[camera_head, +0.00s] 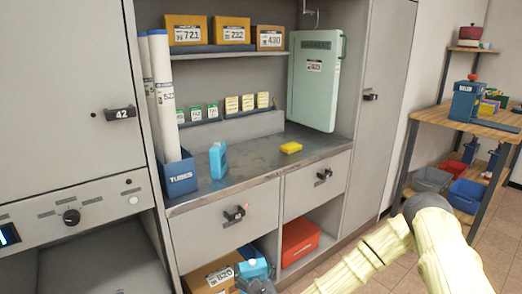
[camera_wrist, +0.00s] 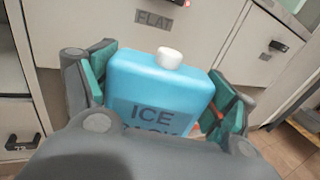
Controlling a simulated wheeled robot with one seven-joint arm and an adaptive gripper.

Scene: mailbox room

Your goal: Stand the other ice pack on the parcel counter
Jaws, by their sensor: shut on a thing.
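One blue ice pack (camera_head: 218,160) stands upright on the parcel counter (camera_head: 245,178), near its front left by the tubes bin. My gripper (camera_head: 257,286) is low in front of the cabinet, below the counter's drawers. It is shut on the other blue ice pack (camera_head: 254,269), which also shows in the wrist view (camera_wrist: 160,90) between the green finger pads, with its white cap and the word ICE visible. In the wrist view the lower part of this pack is hidden by my gripper (camera_wrist: 165,105).
A yellow block (camera_head: 291,147) lies on the counter's right part. The blue tubes bin (camera_head: 179,177) holds tall rolls at the left end. Below are a cardboard box (camera_head: 208,276) and a red box (camera_head: 299,240). The counter's middle is clear.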

